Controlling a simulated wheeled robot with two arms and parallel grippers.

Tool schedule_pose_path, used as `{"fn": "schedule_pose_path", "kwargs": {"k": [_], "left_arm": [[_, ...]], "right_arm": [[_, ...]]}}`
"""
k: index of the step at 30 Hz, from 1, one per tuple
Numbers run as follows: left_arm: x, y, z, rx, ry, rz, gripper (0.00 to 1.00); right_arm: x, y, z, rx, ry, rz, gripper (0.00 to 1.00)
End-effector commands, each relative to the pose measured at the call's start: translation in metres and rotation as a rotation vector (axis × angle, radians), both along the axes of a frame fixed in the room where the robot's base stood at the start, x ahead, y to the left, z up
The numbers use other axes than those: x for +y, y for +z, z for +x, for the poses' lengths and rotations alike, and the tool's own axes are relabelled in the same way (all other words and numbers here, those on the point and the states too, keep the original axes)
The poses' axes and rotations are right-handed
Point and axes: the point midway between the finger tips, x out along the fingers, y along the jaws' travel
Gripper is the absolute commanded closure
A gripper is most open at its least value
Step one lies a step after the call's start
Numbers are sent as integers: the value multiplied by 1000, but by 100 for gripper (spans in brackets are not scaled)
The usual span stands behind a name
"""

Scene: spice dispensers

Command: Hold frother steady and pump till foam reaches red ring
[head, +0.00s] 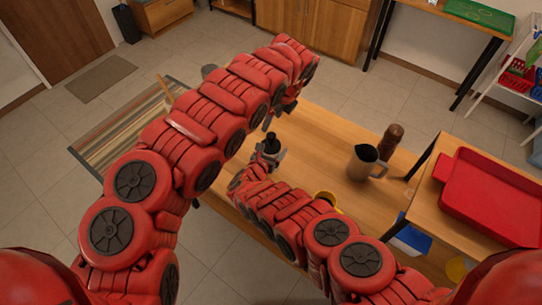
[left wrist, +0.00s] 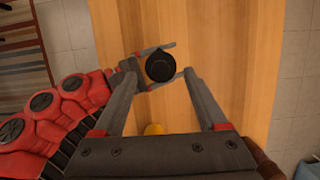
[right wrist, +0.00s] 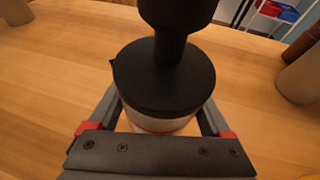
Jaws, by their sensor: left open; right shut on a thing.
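The frother (head: 270,146) stands on the wooden table, with a black lid and a black plunger knob. In the right wrist view, a rod shows between the raised knob and the lid (right wrist: 164,78), with a pale body and a bit of red below. My right gripper (head: 266,158) is shut around the frother's body. My left gripper (head: 272,118) is open above the frother. The foam level is hidden.
A grey pitcher (head: 364,163) and a brown mill (head: 391,140) stand to the right on the table. A yellow item (head: 327,197) is partly behind my right arm. A red tray (head: 488,197) lies on a side table at right. The tabletop around the frother is mostly clear.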

Motion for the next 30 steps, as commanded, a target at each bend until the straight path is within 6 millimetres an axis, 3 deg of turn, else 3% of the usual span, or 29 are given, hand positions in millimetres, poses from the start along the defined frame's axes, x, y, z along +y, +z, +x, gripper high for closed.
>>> {"fn": "schedule_pose_path", "kwargs": {"k": [6,12,18,25,26,28,30], "left_arm": [[-10,48,-7,-5,1,0,25],[-20,81,-15,-1,3,-1,25],[-23,95,-18,0,2,0,25],[-23,96,-18,1,2,1,25],[-23,96,-18,1,2,1,25],[-23,96,-18,1,2,1,25],[-23,96,-18,1,2,1,25]], "right_arm": [[0,-1,0,1,-1,0,95],[0,-1,0,1,-1,0,95],[0,0,0,1,0,0,95],[0,0,0,1,0,0,95],[0,0,0,1,0,0,16],[0,0,0,1,0,0,3],[0,0,0,1,0,0,0]]}}
